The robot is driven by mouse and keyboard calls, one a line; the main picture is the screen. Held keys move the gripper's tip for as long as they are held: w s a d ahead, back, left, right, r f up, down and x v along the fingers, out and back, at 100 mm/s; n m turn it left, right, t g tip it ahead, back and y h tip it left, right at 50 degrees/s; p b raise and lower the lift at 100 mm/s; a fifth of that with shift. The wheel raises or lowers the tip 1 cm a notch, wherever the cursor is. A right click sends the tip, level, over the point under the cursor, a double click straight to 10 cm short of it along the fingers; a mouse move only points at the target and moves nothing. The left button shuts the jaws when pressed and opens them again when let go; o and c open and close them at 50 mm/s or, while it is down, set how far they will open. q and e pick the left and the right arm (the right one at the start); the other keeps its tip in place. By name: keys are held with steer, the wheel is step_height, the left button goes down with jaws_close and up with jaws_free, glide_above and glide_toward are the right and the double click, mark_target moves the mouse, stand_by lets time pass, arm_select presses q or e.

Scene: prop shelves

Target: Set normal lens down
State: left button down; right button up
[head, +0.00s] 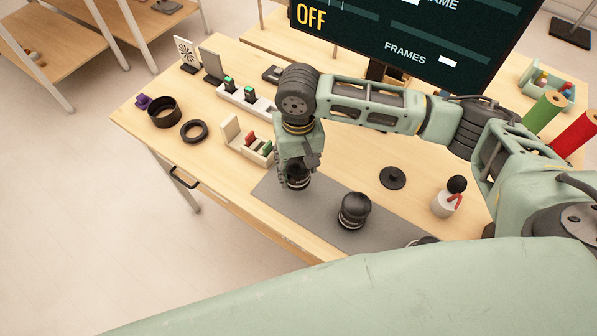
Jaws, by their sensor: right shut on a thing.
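My right gripper (297,168) points down over the left part of the grey mat (338,236). It is shut on a dark lens (298,183), which I take to be the normal lens. The gripper hides its top. The lens is upright, at or just above the mat; I cannot tell whether it touches. A second black lens (354,211) stands on the mat to the right of it. A third dark round thing (425,241) at the mat's right is mostly hidden by my own body. My left gripper is not in view.
A wooden slotted box (246,146), a black ring (195,131) and a black cylinder (164,112) stand left of the mat. A black disc (393,178) and a white bottle (447,203) are to the right. A big screen (420,30) stands behind.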

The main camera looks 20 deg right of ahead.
step_height(320, 180, down, 2)
steer(key=shift+s+d+f, duration=0.1)
steer(key=shift+s+f, duration=0.05)
steer(key=shift+f, duration=0.05)
steer(key=shift+f+p, duration=0.3)
steer(key=shift+f, duration=0.45)
steer(key=o, duration=1)
steer(key=shift+c, duration=0.2)
steer(key=o, duration=0.3)
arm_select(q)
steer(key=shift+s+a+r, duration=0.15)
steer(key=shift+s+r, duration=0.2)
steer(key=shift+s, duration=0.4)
